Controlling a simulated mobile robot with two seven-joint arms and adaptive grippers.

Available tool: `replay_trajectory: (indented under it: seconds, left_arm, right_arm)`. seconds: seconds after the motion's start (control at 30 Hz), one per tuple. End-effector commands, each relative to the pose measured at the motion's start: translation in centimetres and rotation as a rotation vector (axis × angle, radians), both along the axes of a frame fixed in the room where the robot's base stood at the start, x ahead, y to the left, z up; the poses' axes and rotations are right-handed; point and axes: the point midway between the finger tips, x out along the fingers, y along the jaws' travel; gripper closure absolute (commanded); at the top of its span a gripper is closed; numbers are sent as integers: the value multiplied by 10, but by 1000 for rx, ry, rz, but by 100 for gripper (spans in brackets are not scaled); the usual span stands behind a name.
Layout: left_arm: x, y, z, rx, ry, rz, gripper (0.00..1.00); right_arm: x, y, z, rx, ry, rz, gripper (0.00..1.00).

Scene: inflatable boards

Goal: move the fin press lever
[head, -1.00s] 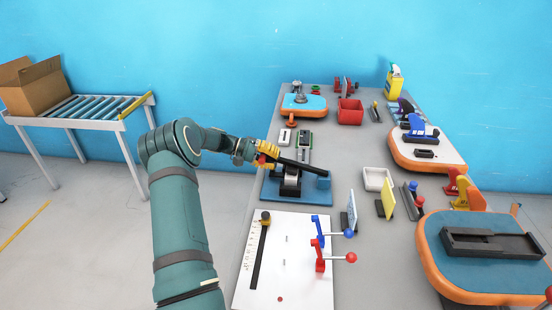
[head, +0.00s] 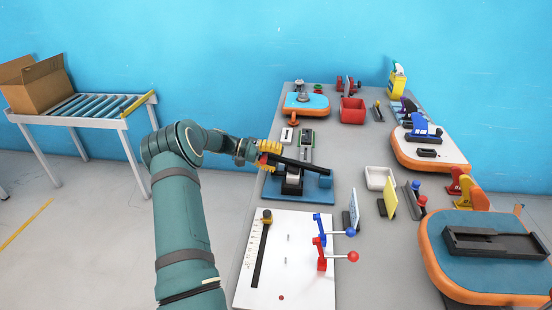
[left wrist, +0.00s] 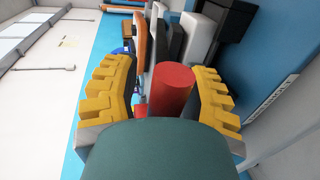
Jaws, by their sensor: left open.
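The fin press (head: 327,197) stands on a blue base on the grey table. Its black lever (head: 302,165) lies low and nearly level, reaching left to a red grip (head: 262,160). My left gripper (head: 269,152), with yellow fingers, is at the grip end. In the left wrist view, the red grip (left wrist: 171,88) lies between the open left gripper's (left wrist: 162,80) two yellow fingers, nearer the right one. I cannot tell whether a finger touches it. My right gripper is not in view.
A white board (head: 300,275) with red and blue toggle clamps lies in front of the press. A white tray (head: 378,178), upright cards and an orange-edged board (head: 490,240) are to the right. A red bin (head: 352,110) stands behind.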

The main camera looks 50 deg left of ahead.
Motion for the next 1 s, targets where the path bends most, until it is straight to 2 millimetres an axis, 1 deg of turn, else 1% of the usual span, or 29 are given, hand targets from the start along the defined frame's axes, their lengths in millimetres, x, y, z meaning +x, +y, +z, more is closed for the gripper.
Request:
replay_trajectory:
  seconds: [0.17,0.27,0.5,0.63,0.8,1.0]
  left_arm:
    - [-8,10,3,2,-1,3,56]
    - [-19,23,6,2,1,3,56]
    - [-49,60,19,2,-1,3,56]
    - [-62,75,24,1,-1,1,56]
    - [-72,86,27,1,-1,0,56]
    - [-75,89,29,-1,0,-2,56]
  right_arm:
    - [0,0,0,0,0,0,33]
    - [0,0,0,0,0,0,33]
    - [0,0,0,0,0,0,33]
    - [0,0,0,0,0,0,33]
    - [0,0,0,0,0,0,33]
    - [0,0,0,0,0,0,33]
